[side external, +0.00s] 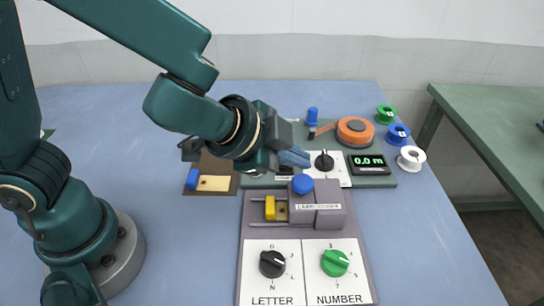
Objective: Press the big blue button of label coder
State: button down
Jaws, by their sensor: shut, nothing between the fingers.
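The label coder (251,218) is a grey panel with a raised grey housing that bears a partly readable label. Its big blue button (302,184) is a round cap on top of the housing, near its back left. My gripper (296,158) is shut and empty. Its blue-grey fingers point to the right and sit just behind the blue button in the picture. I see a small gap between the fingertips and the button, but their height above it is hard to tell. A yellow block (276,209) sits on rails at the housing's left.
The coder's front has a black LETTER dial (272,264) and a green NUMBER dial (335,262). Behind stands a green unit (378,182) with an orange reel (355,131) and a display (368,164). Spools lie at right; a brown board (222,165) lies left.

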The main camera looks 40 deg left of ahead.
aim_at(305, 177)
jog(key=shift+f, duration=0.6)
jog(key=shift+f, duration=0.1)
dwell(1.6)
jog(key=shift+f, duration=0.3)
jog(key=shift+f, duration=0.8)
dwell(0.9)
jog(key=shift+r, duration=1.25)
jog(key=shift+r, duration=2.5)
